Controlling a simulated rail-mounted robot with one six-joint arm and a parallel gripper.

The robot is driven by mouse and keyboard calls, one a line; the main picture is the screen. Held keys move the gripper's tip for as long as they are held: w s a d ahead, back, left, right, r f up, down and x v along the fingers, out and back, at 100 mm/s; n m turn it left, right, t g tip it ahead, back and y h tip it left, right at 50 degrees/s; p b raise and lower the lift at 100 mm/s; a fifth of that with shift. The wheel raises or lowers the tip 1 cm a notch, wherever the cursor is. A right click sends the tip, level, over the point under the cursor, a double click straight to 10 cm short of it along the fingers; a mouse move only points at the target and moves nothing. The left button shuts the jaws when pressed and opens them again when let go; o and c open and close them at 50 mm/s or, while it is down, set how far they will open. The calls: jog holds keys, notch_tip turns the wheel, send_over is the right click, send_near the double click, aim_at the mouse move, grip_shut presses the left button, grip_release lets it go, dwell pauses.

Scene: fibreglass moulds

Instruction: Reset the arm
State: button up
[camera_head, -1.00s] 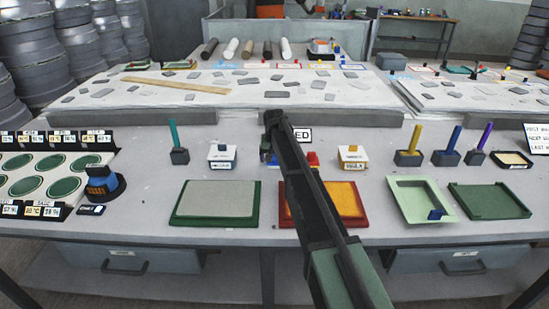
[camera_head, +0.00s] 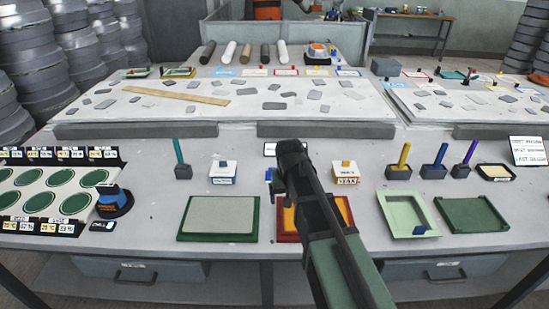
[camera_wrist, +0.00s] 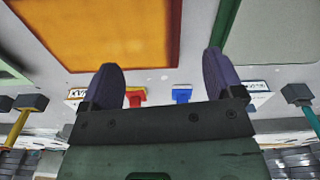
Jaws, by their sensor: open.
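My arm (camera_head: 325,225) reaches up the middle of the head view over the bench, and its front link hides my gripper there. In the wrist view, my gripper (camera_wrist: 161,80) shows two dark fingers spread wide with nothing between them. It is over the bench near an orange mould with a red frame (camera_wrist: 105,30), which in the head view is partly hidden behind my arm (camera_head: 287,222). A red-topped item (camera_wrist: 137,97) and a blue-topped item (camera_wrist: 181,93) show beyond the fingers.
A green-framed mould (camera_head: 218,218) lies left of my arm; a pale green tray (camera_head: 408,215) and dark green tray (camera_head: 475,214) lie right. Upright handles in holders, including a teal one (camera_head: 178,152) and a yellow one (camera_head: 404,154), line the bench behind. A long raised table (camera_head: 230,120) stands beyond.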

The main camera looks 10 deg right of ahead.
jog(key=s+n, duration=0.1)
jog(key=s, duration=1.4)
jog(key=shift+s+g, duration=0.3)
jog(key=shift+s, duration=0.05)
